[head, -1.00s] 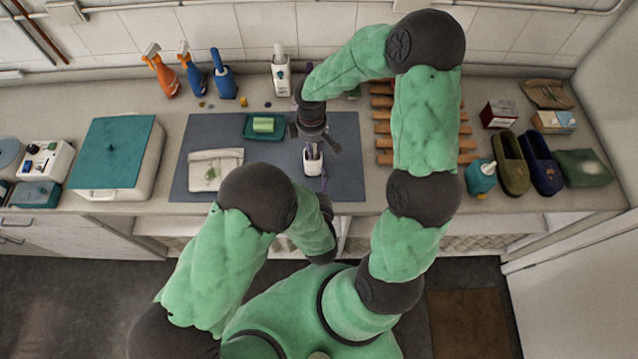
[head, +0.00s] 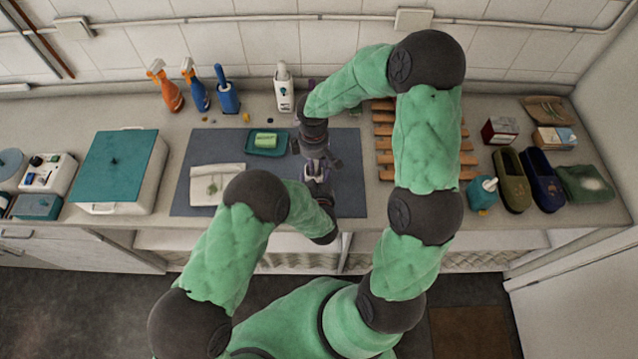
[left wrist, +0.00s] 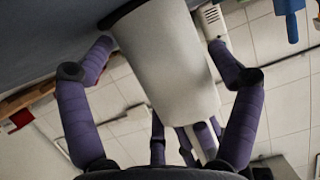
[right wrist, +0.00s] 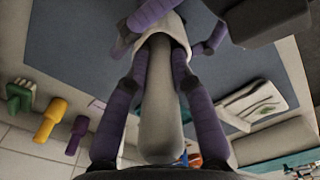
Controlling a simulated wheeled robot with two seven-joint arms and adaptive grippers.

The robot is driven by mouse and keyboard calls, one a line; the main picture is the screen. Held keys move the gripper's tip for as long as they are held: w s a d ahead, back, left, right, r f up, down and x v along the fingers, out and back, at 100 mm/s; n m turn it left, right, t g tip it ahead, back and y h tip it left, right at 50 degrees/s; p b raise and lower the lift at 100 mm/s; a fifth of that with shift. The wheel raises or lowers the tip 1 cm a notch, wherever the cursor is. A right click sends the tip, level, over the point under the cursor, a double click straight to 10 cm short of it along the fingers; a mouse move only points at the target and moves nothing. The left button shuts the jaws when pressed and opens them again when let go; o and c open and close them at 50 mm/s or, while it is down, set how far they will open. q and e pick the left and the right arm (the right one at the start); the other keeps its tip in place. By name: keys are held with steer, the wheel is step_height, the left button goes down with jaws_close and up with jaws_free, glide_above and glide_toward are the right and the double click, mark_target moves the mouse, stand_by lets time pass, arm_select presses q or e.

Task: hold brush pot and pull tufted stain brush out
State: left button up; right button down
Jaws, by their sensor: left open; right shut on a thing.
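The white brush pot (left wrist: 165,60) stands near the front edge of the grey-blue mat (head: 230,150). In the head view the grippers mostly hide it. My left gripper (head: 318,190) is open, with its fingers on both sides of the pot; contact is unclear. It also shows in the left wrist view (left wrist: 160,48). My right gripper (head: 317,160) is above the pot, shut on the grey handle of the tufted stain brush (right wrist: 160,105). In the right wrist view the handle runs down into the pot's mouth (right wrist: 180,25). The brush's tufted end is hidden.
On the mat are a teal tray (head: 258,148) with a green block and a folded cloth (head: 215,182). Spray bottles (head: 168,90) and a white bottle (head: 284,90) stand behind. A wooden rack (head: 383,140) and a teal dispenser (head: 482,193) are to the right.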

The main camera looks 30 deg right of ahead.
arm_select(q)
steer(key=shift+w+d+f, duration=0.1)
steer(key=shift+w+d, duration=0.05)
steer(key=shift+w, duration=0.2)
steer(key=c, duration=1)
steer(key=o, duration=1.2)
steer(key=c, duration=1.1)
steer(key=shift+c, duration=0.2)
arm_select(e)
steer(key=shift+r, duration=0.1)
